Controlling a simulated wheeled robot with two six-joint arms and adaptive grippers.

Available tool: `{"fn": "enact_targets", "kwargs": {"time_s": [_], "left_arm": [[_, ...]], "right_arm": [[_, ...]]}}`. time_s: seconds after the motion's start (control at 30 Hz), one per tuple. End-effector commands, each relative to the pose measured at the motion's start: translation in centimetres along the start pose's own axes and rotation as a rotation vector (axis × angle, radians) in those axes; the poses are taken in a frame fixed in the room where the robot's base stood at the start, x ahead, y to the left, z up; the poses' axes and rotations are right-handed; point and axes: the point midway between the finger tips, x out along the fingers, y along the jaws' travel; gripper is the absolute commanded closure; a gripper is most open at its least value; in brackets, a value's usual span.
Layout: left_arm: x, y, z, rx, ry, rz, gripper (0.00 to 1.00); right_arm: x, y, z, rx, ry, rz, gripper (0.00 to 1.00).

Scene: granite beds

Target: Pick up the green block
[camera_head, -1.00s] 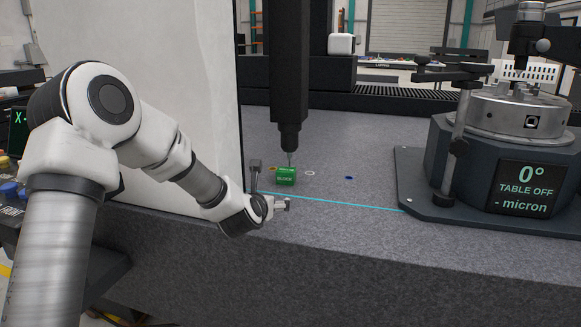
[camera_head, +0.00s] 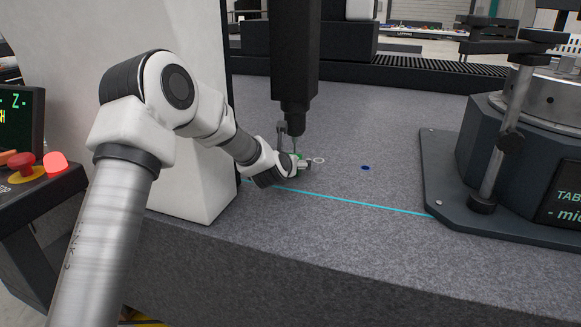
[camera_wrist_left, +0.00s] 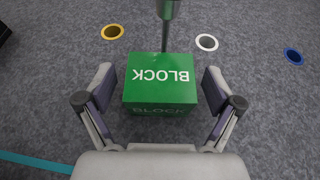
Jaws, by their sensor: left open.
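The green block (camera_wrist_left: 160,80), marked BLOCK, sits on the granite bed between the two fingers of my left gripper (camera_wrist_left: 159,95) in the left wrist view. The fingers are open, with a gap visible on each side of the block. A thin metal probe comes down at the block's far edge; I cannot tell if it touches. My right gripper is not in view.
A dark vertical column (camera_head: 293,60) with the probe hangs right above the block. Yellow (camera_wrist_left: 112,32), white (camera_wrist_left: 206,42) and blue (camera_wrist_left: 293,56) rings mark the bed. A white upright (camera_head: 120,30) stands left. A rotary table (camera_head: 530,150) stands right. A cyan line (camera_head: 350,203) crosses the bed.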

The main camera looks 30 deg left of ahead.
Motion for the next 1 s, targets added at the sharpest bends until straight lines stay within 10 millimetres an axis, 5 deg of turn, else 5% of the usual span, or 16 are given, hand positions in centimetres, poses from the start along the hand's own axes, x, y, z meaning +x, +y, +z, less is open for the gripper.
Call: {"fn": "enact_targets", "kwargs": {"time_s": [0.2, 0.43, 0.47, 0.8, 1.0], "left_arm": [[0.2, 0.0, 0.1, 0.0, -0.001, -0.001, 0.08], [0.2, 0.0, 0.1, 0.0, -0.001, -0.001, 0.86], [0.2, 0.0, 0.1, 0.0, 0.0, -0.001, 0.9], [0.1, 0.0, 0.4, -0.001, -0.002, 0.0, 0.9], [-0.6, 0.0, 2.2, 0.0, -0.004, 0.0, 0.9]], "right_arm": [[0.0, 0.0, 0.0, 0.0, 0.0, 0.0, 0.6], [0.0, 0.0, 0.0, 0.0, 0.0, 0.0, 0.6], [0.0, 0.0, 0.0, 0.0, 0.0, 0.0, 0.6], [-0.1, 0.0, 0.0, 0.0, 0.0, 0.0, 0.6], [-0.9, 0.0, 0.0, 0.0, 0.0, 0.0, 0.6]]}}
